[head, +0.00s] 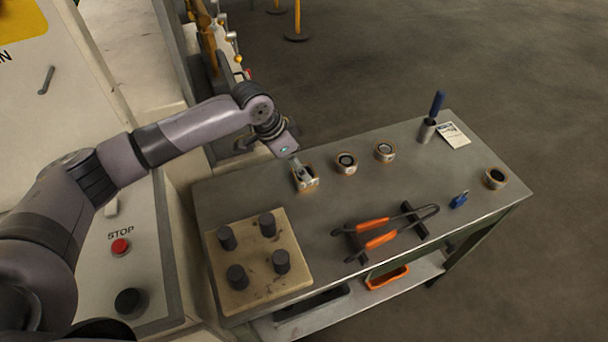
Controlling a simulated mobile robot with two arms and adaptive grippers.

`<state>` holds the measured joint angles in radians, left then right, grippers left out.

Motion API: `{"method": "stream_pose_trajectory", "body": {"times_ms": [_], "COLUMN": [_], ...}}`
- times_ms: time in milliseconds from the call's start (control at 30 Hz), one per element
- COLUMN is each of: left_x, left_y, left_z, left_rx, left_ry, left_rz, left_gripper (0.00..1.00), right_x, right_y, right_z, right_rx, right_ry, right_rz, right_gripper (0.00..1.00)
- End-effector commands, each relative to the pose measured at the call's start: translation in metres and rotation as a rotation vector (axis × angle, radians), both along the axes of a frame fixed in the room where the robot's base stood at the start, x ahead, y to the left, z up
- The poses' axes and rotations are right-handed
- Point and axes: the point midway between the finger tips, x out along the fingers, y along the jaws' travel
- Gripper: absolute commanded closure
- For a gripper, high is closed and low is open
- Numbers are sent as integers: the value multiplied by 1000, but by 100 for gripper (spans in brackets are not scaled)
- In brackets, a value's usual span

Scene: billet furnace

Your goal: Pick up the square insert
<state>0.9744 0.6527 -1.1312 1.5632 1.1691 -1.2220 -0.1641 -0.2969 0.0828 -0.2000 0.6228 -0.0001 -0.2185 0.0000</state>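A small block-like piece with tan sides, which looks like the square insert (309,186), sits on the grey table near its back left. My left gripper (300,172) reaches down from the left onto it, with its fingers at the top of the piece. The fingers are small and overlap the piece, so I cannot tell whether they are open or shut on it. Part of the piece is hidden by the fingers. My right gripper is not in view.
Round inserts (346,163) (384,151) stand close to the right; another ring (495,178) is at the far right. A plate with dark pegs (250,285) lies in front.

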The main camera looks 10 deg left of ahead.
Motion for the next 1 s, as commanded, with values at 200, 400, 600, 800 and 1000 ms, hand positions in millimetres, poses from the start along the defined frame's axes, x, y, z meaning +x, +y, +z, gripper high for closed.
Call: {"method": "stream_pose_trajectory", "body": {"times_ms": [200, 400, 600, 800, 1000], "left_x": [4, 7, 7, 7, 7], "left_y": [-8, -12, -11, -11, -11], "left_z": [-32, -45, -45, -44, -44], "left_rx": [0, 0, 0, 0, 0], "left_ry": [4, 1, 1, 2, 2], "left_rz": [1, 0, 0, 1, 1], "left_gripper": [25, 25, 26, 40, 53], "right_x": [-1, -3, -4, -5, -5], "right_y": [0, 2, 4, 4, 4], "right_z": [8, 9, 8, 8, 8], "right_rx": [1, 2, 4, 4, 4], "right_ry": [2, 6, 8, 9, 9], "right_rz": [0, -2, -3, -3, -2], "right_gripper": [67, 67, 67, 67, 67]}}
